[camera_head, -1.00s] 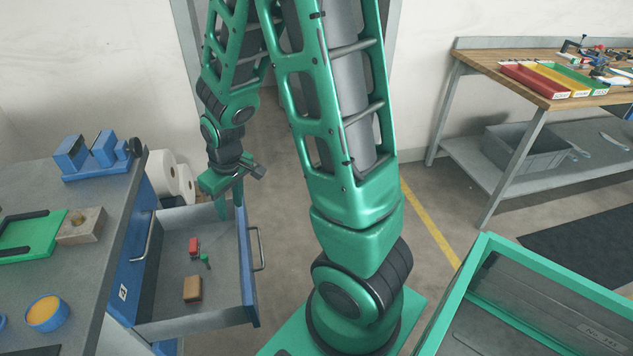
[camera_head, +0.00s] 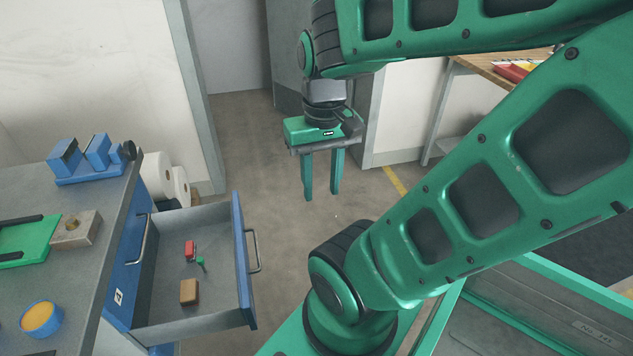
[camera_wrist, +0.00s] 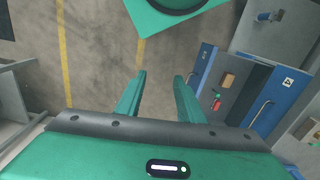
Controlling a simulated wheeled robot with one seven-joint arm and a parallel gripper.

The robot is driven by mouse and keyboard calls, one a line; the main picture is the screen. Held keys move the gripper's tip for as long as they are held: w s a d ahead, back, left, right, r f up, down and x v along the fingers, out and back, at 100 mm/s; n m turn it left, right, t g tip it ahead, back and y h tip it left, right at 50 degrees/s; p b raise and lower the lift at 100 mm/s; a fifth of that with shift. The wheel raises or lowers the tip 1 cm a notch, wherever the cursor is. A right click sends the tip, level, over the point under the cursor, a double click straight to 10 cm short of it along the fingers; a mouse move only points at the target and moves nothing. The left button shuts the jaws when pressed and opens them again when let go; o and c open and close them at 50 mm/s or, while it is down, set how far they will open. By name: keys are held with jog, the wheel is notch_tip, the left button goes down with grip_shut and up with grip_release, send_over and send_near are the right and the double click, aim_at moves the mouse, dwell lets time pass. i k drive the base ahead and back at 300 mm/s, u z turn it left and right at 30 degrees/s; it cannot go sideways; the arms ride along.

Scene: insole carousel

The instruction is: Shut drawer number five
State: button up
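An open drawer (camera_head: 160,323) with a blue front sticks out from the workbench on the left in the head view. A metal bar handle (camera_head: 254,251) is on its front. Inside lie a red item (camera_head: 190,250), a small green item (camera_head: 201,264) and a brown block (camera_head: 189,292). The drawer also shows at the right of the wrist view (camera_wrist: 208,68). My gripper (camera_head: 322,194) is in the air to the right of the drawer, apart from it, fingers pointing down. Its two fingers (camera_wrist: 160,78) are spread with nothing between them. I cannot read the drawer's number.
The grey workbench (camera_head: 100,198) bears a blue fixture (camera_head: 92,160), a green tray (camera_head: 22,245) and a blue round tin (camera_head: 41,318). White rolls (camera_head: 160,178) stand behind the drawer. The floor (camera_head: 280,225) right of the drawer is clear.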

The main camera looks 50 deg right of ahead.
aim_at(218, 231)
jog(key=u, duration=1.3)
jog(key=k, duration=1.2)
jog(key=z, duration=1.05)
jog(key=i, duration=1)
jog(key=u, duration=0.05)
